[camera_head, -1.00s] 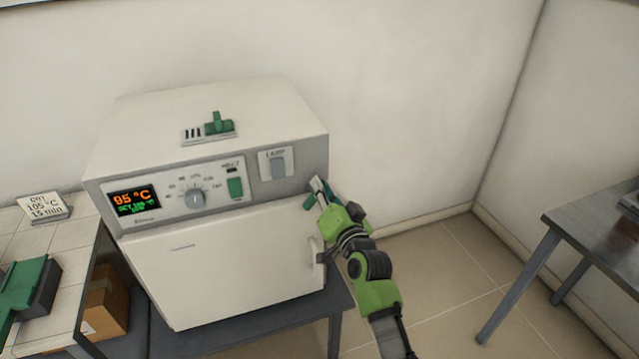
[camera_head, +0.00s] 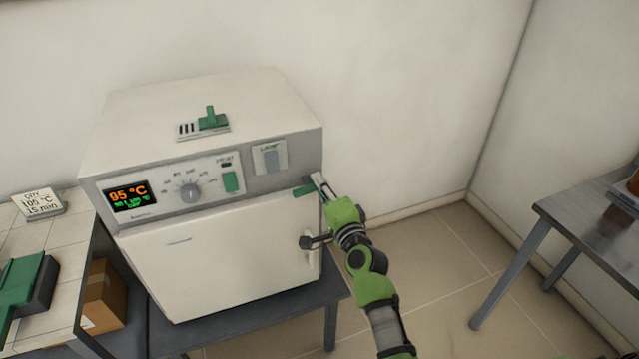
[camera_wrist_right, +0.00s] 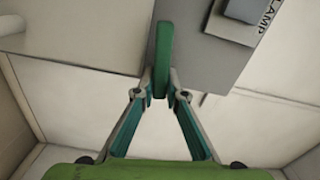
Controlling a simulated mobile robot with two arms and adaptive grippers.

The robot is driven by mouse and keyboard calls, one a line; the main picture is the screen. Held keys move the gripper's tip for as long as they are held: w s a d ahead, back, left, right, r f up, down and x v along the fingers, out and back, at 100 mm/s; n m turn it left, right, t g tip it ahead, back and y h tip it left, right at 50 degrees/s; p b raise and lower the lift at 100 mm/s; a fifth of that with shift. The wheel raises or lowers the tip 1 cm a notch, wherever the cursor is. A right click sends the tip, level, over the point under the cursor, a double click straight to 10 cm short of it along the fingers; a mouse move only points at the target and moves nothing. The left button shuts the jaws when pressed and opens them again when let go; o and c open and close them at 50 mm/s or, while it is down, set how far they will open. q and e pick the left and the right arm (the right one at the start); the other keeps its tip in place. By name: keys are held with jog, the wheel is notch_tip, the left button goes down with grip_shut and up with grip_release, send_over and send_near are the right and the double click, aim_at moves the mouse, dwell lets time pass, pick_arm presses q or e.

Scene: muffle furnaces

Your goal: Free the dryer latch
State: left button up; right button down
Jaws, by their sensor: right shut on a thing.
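The white dryer (camera_head: 225,265) stands on a dark table, its front door closed against the body. Its green latch lever (camera_head: 304,190) is at the door's upper right corner and lies about level in the head view. My right gripper (camera_head: 317,184) reaches it from the right and is shut on it. In the right wrist view the green latch lever (camera_wrist_right: 163,45) stands up between the fingertips of the right gripper (camera_wrist_right: 160,92). The lever's gripped end is partly hidden by the fingers. My left gripper is not in view.
The panel has an orange and green display (camera_head: 130,195), a knob (camera_head: 190,193) and a lamp switch (camera_head: 270,158). A green slider (camera_head: 213,120) is on top. Another table (camera_head: 590,225) stands at right, with clear floor between.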

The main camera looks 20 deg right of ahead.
jog(key=shift+m, duration=0.3)
jog(key=c, duration=2)
grip_release()
jog(key=shift+c, duration=0.2)
jog(key=shift+f, duration=0.1)
jog(key=shift+s, duration=0.1)
jog(key=s, duration=0.8)
jog(key=shift+d, duration=0.15)
jog(key=shift+o, duration=0.3)
